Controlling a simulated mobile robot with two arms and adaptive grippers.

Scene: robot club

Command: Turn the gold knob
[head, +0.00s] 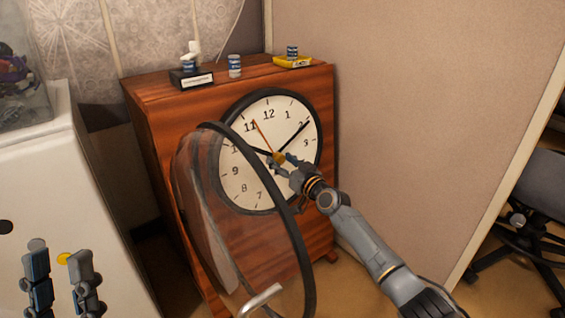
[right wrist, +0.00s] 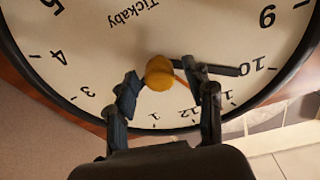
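The gold knob (head: 278,157) is at the centre of a round clock face (head: 240,185) on a wooden cabinet. In the right wrist view the gold knob (right wrist: 159,73) shows between the fingertips of my right gripper (right wrist: 160,80). Its fingers are spread to either side of the knob, with small gaps seeming to show. In the head view my right gripper (head: 285,164) reaches the clock's centre from the lower right. The clock's round glass cover (head: 250,245) hangs open in front of the cabinet. My left gripper (head: 58,270) is open and empty at the lower left.
On the wooden cabinet (head: 150,92) stand small cans and a yellow tray (head: 293,63). A white unit (head: 50,180) with a yellow round spot is at the left, behind my left gripper. A beige partition (head: 420,100) and an office chair (head: 530,215) are at the right.

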